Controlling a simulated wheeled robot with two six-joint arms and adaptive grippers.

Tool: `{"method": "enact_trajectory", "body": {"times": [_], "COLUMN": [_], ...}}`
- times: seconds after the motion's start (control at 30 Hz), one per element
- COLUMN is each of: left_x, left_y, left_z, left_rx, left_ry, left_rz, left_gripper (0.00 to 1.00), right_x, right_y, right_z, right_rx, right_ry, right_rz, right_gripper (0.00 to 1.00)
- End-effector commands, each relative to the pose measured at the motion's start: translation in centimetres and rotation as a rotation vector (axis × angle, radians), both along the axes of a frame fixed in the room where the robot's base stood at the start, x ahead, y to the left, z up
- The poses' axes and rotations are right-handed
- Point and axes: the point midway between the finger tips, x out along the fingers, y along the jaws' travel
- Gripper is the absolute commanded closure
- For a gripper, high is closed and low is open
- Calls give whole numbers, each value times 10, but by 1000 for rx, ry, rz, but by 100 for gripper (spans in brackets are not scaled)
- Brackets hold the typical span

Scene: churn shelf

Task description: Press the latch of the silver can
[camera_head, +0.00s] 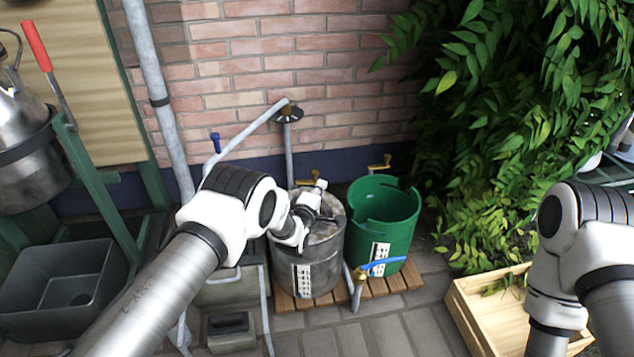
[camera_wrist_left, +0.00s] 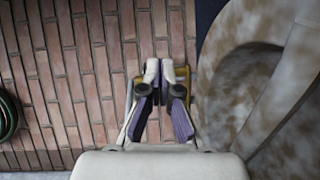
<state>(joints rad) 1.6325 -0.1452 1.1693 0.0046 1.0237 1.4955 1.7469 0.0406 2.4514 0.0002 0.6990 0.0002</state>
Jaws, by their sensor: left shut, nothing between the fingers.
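A silver can (camera_head: 325,262) with a white label stands on a slatted wooden base beside a green can (camera_head: 388,222). My left gripper (camera_head: 318,188) is over the silver can's top, and my wrist hides part of the rim. In the left wrist view its two fingers (camera_wrist_left: 164,72) are close together with nothing held. A yellow part (camera_wrist_left: 187,76) shows right behind the fingertips; I cannot tell whether it is the latch or whether they touch it. A mottled round metal surface (camera_wrist_left: 222,85) fills the right of that view. My right gripper is out of view.
A brick wall (camera_head: 240,50) with pipes stands close behind the cans. A brass tap with a blue handle (camera_head: 383,262) stands in front. A wooden crate (camera_head: 470,312) and leafy plant (camera_head: 495,130) are at right. A grey basin (camera_head: 60,285) is at left.

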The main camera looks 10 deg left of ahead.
Motion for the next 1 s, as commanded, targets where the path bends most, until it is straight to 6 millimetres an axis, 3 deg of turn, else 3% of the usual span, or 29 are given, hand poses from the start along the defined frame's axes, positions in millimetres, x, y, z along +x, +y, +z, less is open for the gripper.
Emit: {"method": "enact_trajectory", "body": {"times": [0.03,0.1,0.4,1.0], "left_x": [-9,-21,-55,-58], "left_y": [-13,-27,-66,-69], "left_z": [10,11,11,10], "left_rx": [0,1,1,1], "left_ry": [3,2,-1,-2], "left_rz": [-7,-7,-4,-2], "left_gripper": [100,100,100,100], "right_x": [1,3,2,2], "right_y": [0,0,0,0], "right_z": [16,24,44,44], "right_rx": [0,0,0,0], "right_ry": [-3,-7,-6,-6], "right_rz": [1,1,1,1], "right_gripper": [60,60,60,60]}}
